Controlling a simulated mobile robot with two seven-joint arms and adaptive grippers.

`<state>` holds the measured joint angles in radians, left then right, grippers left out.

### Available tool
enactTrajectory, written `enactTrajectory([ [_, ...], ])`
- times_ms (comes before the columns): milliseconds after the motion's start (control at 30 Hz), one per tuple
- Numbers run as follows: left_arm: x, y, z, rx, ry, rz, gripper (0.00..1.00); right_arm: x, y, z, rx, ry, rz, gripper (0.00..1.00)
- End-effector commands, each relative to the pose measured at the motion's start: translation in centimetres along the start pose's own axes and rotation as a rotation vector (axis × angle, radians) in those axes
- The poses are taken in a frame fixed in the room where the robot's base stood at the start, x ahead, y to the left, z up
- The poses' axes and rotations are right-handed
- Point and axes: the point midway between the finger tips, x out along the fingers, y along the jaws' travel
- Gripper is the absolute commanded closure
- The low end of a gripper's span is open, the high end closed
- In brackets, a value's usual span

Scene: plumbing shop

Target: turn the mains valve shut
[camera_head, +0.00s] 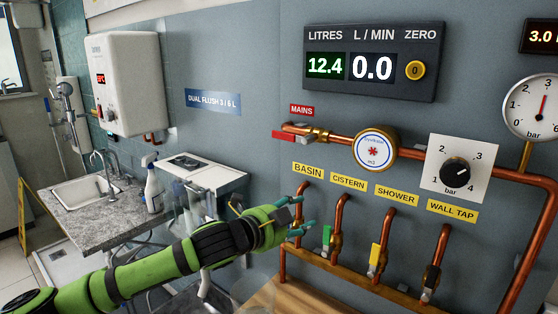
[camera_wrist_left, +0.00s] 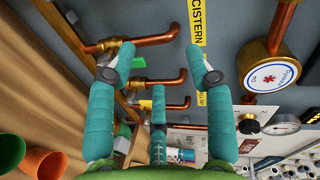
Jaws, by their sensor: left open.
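The mains valve has a red lever (camera_head: 289,136) at the left end of the upper copper pipe, below the red MAINS label (camera_head: 301,110). The lever extends left from the brass valve body (camera_head: 321,134), roughly along the pipe. My left gripper (camera_head: 304,213) is open, below and apart from the lever, in front of the basin branch in the head view. In the left wrist view its teal fingers (camera_wrist_left: 160,66) are spread with nothing held between them. I cannot make out the red lever in that view. My right gripper is not in view.
Branch pipes with green (camera_head: 326,238), yellow (camera_head: 375,256) and pale (camera_head: 428,291) handles stand close right of my gripper. The round meter (camera_head: 375,150) and pressure dial (camera_head: 456,172) sit along the upper pipe. The display (camera_head: 373,62) reads 12.4 litres and 0.0 L/min. A sink counter (camera_head: 88,212) stands left.

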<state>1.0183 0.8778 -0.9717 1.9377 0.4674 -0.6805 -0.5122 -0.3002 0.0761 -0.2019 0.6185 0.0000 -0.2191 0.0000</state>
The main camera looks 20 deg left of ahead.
Motion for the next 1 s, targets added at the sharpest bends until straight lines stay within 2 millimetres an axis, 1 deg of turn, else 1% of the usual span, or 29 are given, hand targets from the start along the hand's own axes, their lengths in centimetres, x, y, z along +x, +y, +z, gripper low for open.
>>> enactTrajectory([
  [33,-0.5,-3.4,1.4,0.057,-0.013,-0.047,0.47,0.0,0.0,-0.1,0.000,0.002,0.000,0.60],
  [67,-0.8,-5.0,2.0,0.085,-0.016,-0.069,0.47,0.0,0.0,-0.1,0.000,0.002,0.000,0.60],
  [100,-1.3,-7.0,2.8,0.117,-0.022,-0.097,0.47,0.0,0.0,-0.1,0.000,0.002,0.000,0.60],
  [200,-2.7,-11.0,4.4,0.179,-0.035,-0.157,0.47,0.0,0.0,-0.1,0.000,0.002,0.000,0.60],
  [300,-3.8,-13.7,5.4,0.214,-0.045,-0.197,0.47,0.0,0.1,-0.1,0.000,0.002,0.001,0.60],
  [400,-4.2,-14.9,5.9,0.230,-0.049,-0.216,0.47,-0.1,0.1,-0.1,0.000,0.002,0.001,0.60],
  [467,-4.0,-15.3,6.0,0.232,-0.050,-0.220,0.47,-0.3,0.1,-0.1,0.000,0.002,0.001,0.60],
  [567,-2.9,-15.6,5.9,0.231,-0.049,-0.219,0.47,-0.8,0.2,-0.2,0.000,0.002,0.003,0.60],
  [800,0.6,-16.5,5.9,0.231,-0.050,-0.219,0.47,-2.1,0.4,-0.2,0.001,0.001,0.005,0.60],
  [1000,2.2,-16.7,6.0,0.231,-0.049,-0.220,0.47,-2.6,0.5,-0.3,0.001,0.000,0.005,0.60],
])
